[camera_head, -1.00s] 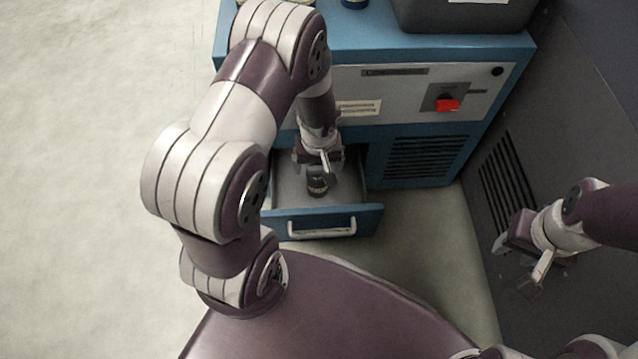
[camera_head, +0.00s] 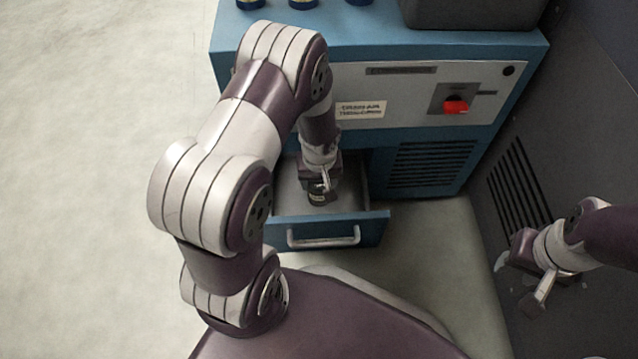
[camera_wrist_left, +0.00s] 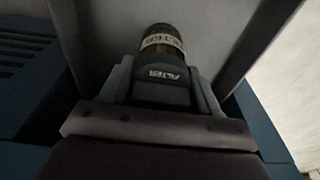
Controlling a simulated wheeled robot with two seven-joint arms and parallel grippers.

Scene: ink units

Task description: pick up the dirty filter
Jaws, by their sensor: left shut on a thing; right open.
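The dirty filter (camera_head: 316,195) is a small dark cylinder with a pale lettered band, inside the open drawer (camera_head: 280,231) of the blue cabinet. Whether the filter touches the drawer floor, I cannot tell. My right gripper (camera_head: 530,290) is open and empty at the right, away from the cabinet.
The blue cabinet (camera_head: 400,48) has a red switch (camera_head: 456,106), a label (camera_head: 361,110) and a vent (camera_head: 430,165). Several blue-and-yellow cylinders (camera_head: 303,3) and a dark grey bin (camera_head: 470,12) stand on top. The drawer walls are close around my left gripper. Open floor lies at the left.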

